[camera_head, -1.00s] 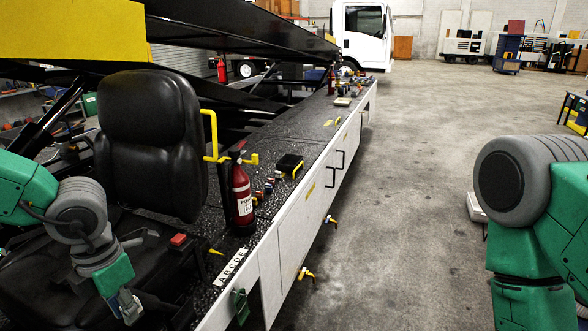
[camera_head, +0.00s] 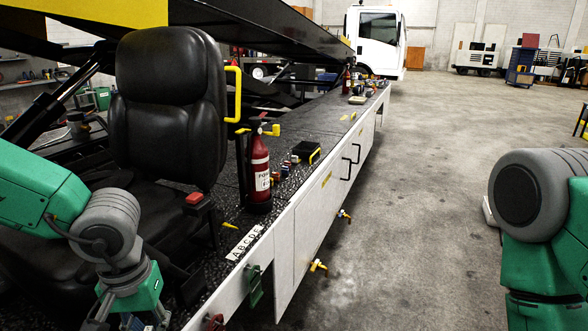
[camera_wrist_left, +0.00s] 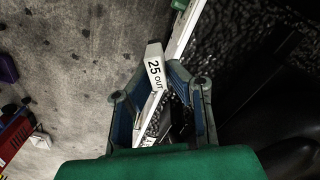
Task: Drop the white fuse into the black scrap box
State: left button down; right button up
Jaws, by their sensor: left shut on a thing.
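My left gripper (camera_head: 130,323) is at the bottom left in the head view, by the seat and the near end of the deck, partly cut off. In the left wrist view its blue-lined fingers (camera_wrist_left: 150,88) are closed on a white piece marked "25 OUT", which appears to be the white fuse (camera_wrist_left: 154,68). A small open black box (camera_head: 304,150), which looks like the scrap box, sits on the speckled deck beyond the red extinguisher, well ahead of the gripper. My right arm shows at the right; its gripper is out of view.
A black seat (camera_head: 170,105) stands beside my left arm. A red fire extinguisher (camera_head: 258,172) stands on the deck (camera_head: 290,195) before the box, with small coloured parts (camera_head: 290,165) beside it. Yellow handles (camera_head: 233,95) rise nearby. The concrete floor (camera_head: 400,220) at right is open.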

aim_at(305, 156)
jog(key=i+l+z, duration=0.35)
jog(key=i+l, duration=0.15)
jog(key=i+l+z, duration=0.35)
jog(key=i, duration=0.2)
jog(key=i+l, duration=0.1)
jog(key=i, duration=0.45)
jog(key=i+l+u, duration=0.1)
jog(key=i, duration=0.5)
jog(key=i+l, duration=0.15)
jog(key=i, duration=0.4)
jog(key=i+j+u, duration=0.15)
jog(key=i+u, duration=0.75)
jog(key=i+l+u, duration=0.3)
jog(key=i+u, duration=0.2)
jog(key=i+l+u, duration=0.45)
